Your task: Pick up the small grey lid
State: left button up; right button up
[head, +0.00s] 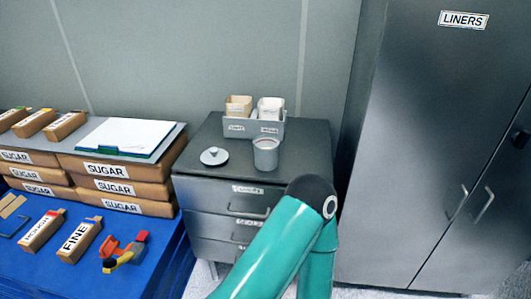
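The small grey lid (214,156) lies flat on top of the dark drawer cabinet, near its left front edge, with its round knob facing up. A grey cylindrical pot (265,153) stands to the right of the lid, apart from it, and its top looks open. One of my teal arms reaches in from the bottom, its dark joint in front of the cabinet's right side. No gripper shows in the head view. Nothing covers the lid.
The drawer cabinet (196,162) also bears a grey box (252,128) with two small containers at the back. Left is a blue table (30,261) with stacked sugar packs (114,171), a clipboard (130,135) and small boxes. A tall grey cupboard (420,150) labelled LINERS stands at the right.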

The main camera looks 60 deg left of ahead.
aim_at(214, 155)
jog(key=z, duration=0.6)
jog(key=k, duration=1.05)
jog(key=u, duration=3.4)
jog(key=k, duration=0.1)
jog(key=z, duration=1.55)
jog(key=i, duration=1)
jog(key=z, duration=0.05)
